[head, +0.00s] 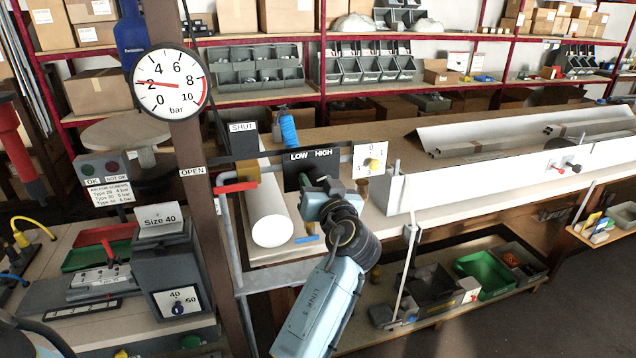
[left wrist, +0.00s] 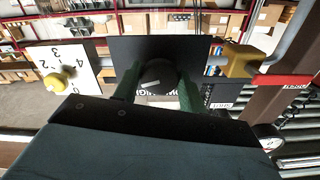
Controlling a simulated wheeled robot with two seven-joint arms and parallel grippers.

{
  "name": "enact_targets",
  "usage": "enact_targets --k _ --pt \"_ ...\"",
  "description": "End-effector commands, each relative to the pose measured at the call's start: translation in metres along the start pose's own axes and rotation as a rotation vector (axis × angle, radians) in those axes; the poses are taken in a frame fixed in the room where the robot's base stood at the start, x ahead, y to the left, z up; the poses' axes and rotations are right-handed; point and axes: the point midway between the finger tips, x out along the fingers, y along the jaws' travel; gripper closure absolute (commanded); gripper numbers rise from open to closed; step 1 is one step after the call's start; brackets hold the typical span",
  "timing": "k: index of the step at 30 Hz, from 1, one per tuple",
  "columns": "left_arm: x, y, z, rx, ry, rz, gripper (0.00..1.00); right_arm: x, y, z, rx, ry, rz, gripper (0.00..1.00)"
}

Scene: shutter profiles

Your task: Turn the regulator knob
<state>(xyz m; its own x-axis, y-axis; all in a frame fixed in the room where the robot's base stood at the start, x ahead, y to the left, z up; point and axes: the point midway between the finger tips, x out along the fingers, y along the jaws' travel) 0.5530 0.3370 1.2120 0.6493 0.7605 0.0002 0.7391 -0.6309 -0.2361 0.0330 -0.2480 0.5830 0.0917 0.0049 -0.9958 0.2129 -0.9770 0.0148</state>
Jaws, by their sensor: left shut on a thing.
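The regulator knob (left wrist: 158,78) is dark and round with a white pointer line, on a black panel (head: 310,160) marked LOW and HIGH. My left gripper (left wrist: 158,88) has its two green fingers on either side of the knob and is shut on it. In the wrist view, which is upside down, the pointer line lies roughly level. In the head view my left gripper (head: 322,190) is in front of the panel's lower part and hides the knob. The round bar gauge (head: 170,95) has its red needle pointing left, near 2. My right gripper is not in view.
A white dial plate with a yellow knob (head: 373,164) is right of the panel. A red lever (head: 237,187) on a brass valve is left of it. A white roll (head: 270,215) lies below. A brown post (head: 200,230) stands at left.

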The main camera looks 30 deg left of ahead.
Motion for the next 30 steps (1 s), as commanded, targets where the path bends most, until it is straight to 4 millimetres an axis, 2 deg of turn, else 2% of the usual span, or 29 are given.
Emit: enact_targets --k 14,30 --pt "0.0 -0.001 -0.001 0.453 -0.001 0.001 0.81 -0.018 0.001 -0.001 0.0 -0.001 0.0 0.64" --pt "0.0 -0.002 -0.003 0.967 -0.001 0.002 0.81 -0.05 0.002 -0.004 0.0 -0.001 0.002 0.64"
